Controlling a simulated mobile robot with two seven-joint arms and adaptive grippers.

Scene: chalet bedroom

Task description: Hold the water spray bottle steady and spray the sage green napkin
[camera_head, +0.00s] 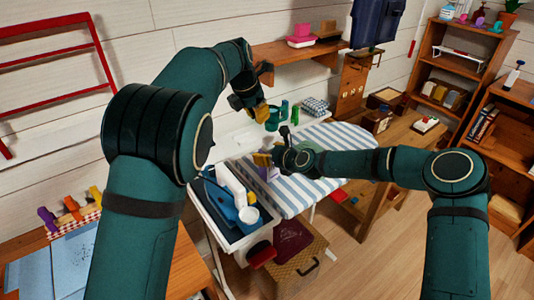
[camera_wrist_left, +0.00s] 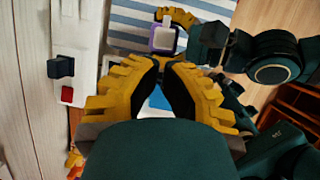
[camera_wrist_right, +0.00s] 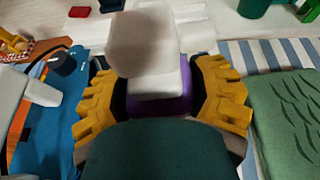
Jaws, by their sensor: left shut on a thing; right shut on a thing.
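My right gripper (camera_wrist_right: 165,90) is shut on the water spray bottle, which has a purple body (camera_wrist_right: 173,105) and a pale top (camera_wrist_right: 150,85). The bottle stands upright over the striped board, and its purple part shows below the fingers in the head view (camera_head: 268,174). The left wrist view shows the bottle (camera_wrist_left: 163,39) from above. The sage green napkin (camera_wrist_right: 285,112), with a leaf pattern, lies on the board to the right of the bottle in the right wrist view. My left gripper (camera_head: 262,112) is above and apart from the bottle, its fingers close together; what they hold is unclear.
The blue-and-white striped ironing board (camera_head: 285,195) spans the middle. A white iron (camera_head: 233,186) sits on a blue surface at its left. Green containers (camera_head: 284,108) stand behind. A wicker chest (camera_head: 290,262) is on the floor below. Wooden shelves (camera_head: 455,65) stand at right.

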